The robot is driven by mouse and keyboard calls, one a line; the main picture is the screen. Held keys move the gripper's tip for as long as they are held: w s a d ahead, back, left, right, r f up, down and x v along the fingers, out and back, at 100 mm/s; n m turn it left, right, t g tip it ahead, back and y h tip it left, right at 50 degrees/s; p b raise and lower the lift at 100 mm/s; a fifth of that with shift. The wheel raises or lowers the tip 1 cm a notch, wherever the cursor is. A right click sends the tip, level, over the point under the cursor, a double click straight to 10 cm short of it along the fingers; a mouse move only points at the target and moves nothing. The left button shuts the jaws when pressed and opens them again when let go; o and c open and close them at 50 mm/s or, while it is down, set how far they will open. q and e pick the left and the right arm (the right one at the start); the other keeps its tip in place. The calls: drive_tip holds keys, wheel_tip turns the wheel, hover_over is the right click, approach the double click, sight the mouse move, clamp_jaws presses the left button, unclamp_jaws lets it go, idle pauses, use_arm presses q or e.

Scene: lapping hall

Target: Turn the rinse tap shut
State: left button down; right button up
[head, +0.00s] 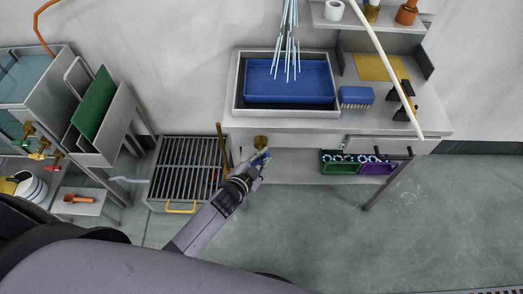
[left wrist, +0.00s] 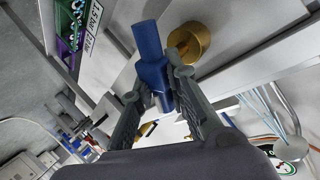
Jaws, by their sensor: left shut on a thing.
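The rinse tap has a blue handle (head: 262,158) and a round brass body (head: 260,141) on the front of the bench. The handle (left wrist: 150,60) and brass body (left wrist: 190,42) also show in the left wrist view. My left gripper (head: 257,165) is shut on the blue handle, with one finger on each side of it in the left wrist view (left wrist: 157,90). The fingers hide part of the handle. Thin streams of water (head: 288,45) fall into the blue basin (head: 290,98). My right gripper is not in view.
A slatted metal grate (head: 185,168) lies left of the tap. A blue brush (head: 356,96) sits right of the basin. Green (head: 340,167) and purple (head: 377,168) bins stand on the lower shelf. The floor in front at right is clear.

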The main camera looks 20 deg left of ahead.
use_arm(q)
drive_tip(key=shift+d+r+m+g+y+p, duration=0.1)
drive_tip(key=shift+d+m+g+y+p, duration=0.1)
drive_tip(key=shift+m+g+y+p, duration=0.45)
drive_tip(key=shift+f+m+g+y+p, duration=0.3)
drive_tip(key=shift+m+y+p, duration=0.25)
drive_tip(key=shift+m+y, duration=0.35)
drive_tip(key=shift+w+d+f+m+g+y, duration=0.1)
drive_tip(key=shift+f+m+g+y, duration=0.15)
drive_tip(key=shift+m+y, duration=0.45)
drive_tip(key=shift+m+g+y+b, duration=0.3)
drive_tip(key=shift+m+y+b, duration=0.05)
drive_tip(key=shift+m+y, duration=0.3)
drive_tip(key=shift+f, duration=0.1)
drive_tip(key=c, duration=1.6)
unclamp_jaws()
drive_tip(key=shift+o, duration=0.2)
